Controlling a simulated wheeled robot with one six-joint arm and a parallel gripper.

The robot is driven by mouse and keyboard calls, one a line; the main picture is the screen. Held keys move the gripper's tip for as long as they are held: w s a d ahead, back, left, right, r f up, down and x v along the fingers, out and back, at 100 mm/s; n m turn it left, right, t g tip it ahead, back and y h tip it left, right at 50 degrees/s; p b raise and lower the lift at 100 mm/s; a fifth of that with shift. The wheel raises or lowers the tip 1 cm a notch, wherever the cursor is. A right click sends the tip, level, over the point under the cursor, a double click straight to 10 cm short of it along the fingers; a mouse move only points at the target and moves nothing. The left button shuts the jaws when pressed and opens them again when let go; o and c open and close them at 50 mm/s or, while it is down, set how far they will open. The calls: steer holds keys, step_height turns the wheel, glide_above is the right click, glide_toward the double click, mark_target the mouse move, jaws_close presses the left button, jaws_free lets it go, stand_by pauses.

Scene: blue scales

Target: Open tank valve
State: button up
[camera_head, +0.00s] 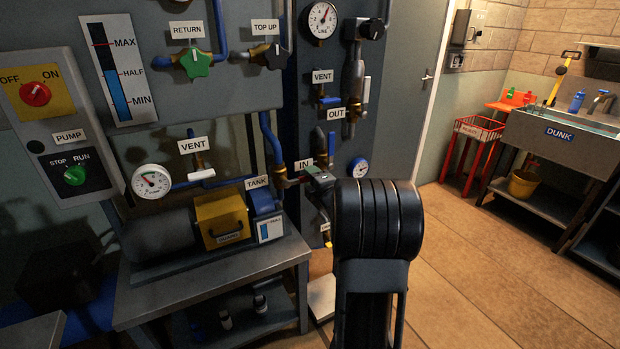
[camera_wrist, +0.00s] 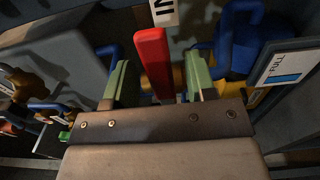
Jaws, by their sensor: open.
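A flat red lever (camera_wrist: 152,62) stands upright in the wrist view, with a brass fitting partly seen behind it. My gripper (camera_wrist: 160,78) is open, with one pale green finger on each side of the lever. Gaps show between the lever and both fingers. In the head view my gripper (camera_head: 318,179) is at the pipe joint below the IN sign (camera_head: 303,164), partly behind my own arm. The TANK sign (camera_head: 257,183) is just left of it. I cannot tell from these views which valve the TANK sign belongs to.
A blue tank part (camera_head: 264,202) with a FULL gauge plate (camera_head: 270,229) is close by, left of my gripper in the head view. A VENT valve (camera_head: 201,174), a pressure gauge (camera_head: 152,182) and a yellow guard (camera_head: 221,218) are further left. Open floor (camera_head: 480,260) lies right.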

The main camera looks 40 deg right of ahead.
steer(key=shift+w, duration=0.55)
steer(key=shift+c, duration=0.3)
jaws_close()
